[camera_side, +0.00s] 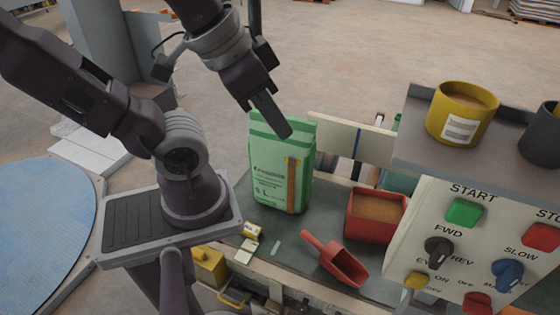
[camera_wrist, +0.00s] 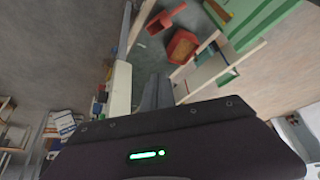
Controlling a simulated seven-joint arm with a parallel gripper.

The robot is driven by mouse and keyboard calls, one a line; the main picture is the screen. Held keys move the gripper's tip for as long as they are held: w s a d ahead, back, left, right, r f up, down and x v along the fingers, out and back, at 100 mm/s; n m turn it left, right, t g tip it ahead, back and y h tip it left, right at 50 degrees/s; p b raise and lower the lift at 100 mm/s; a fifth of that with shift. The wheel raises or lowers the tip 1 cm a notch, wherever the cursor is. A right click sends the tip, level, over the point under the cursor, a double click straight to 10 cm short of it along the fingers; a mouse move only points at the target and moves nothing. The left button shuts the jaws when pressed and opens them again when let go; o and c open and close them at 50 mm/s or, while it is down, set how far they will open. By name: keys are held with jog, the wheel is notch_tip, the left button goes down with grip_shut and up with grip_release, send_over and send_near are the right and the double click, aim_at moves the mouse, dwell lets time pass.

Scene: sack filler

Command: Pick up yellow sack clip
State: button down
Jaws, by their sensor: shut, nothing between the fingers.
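My gripper (camera_side: 281,127) is shut and empty, in front of the upper part of a green sack (camera_side: 268,175) in the side view. Its fingers (camera_wrist: 156,92) point out over the bench in the wrist view. A small yellow piece (camera_side: 252,230) with a pale face lies near the bench's left edge, well below my gripper. A cream piece (camera_side: 245,251) lies just in front of it. I cannot tell whether either is the yellow sack clip. The sack stands upright on the dark bench top (camera_side: 295,232).
A red scoop (camera_side: 340,262) and a red bin of grain (camera_side: 374,228) stand on the bench right of the sack. A control panel (camera_side: 480,250) with buttons and knobs blocks the right. A yellow pot (camera_side: 462,112) sits on the grey shelf above.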

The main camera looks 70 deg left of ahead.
jog(key=c, duration=0.8)
grip_release()
jog(key=shift+o, duration=0.2)
